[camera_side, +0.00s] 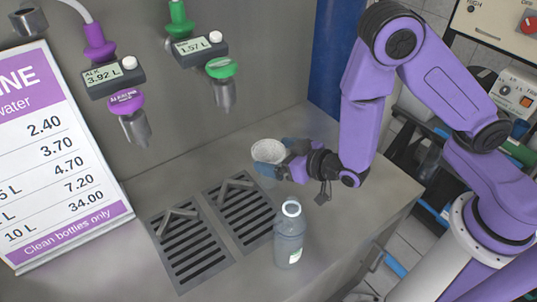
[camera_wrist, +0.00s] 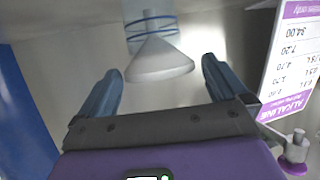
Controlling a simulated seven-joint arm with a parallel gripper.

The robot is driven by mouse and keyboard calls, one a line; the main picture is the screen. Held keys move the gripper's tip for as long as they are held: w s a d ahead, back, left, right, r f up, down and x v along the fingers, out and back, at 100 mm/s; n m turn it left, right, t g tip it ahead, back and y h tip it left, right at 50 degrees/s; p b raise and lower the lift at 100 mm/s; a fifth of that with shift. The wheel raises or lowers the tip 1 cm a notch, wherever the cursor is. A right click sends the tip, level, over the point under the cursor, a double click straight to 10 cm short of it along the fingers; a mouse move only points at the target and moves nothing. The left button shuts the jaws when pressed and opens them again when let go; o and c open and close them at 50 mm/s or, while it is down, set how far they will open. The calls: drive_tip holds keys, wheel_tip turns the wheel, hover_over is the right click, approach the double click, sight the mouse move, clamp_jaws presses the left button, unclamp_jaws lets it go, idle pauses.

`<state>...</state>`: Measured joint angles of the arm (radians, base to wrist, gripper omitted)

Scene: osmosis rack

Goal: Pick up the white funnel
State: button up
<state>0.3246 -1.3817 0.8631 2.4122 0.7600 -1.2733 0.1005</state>
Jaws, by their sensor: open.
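The white funnel (camera_side: 266,151) is at the back of the counter, wide mouth up, in the side view. In the wrist view, which is upside down, its cone (camera_wrist: 160,62) shows with the narrow spout pointing up the picture. Thin blue rings surround the spout; what they belong to is unclear. My gripper (camera_side: 268,160) is open with its blue fingers close to the funnel. In the wrist view my gripper (camera_wrist: 161,65) has one finger to each side of the cone, with visible gaps. Its fingers partly hide the funnel's lower part in the side view.
A clear bottle (camera_side: 289,236) stands upright on the counter in front. Two dark drain grates (camera_side: 186,252) lie to its left, below two wall taps (camera_side: 135,128). A price sign (camera_side: 50,160) leans at left. A blue panel (camera_side: 334,65) rises behind.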

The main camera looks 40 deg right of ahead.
sight(261, 150)
drive_tip(key=shift+x, duration=2)
drive_tip(key=shift+r, duration=0.2)
drive_tip(key=c, duration=0.8)
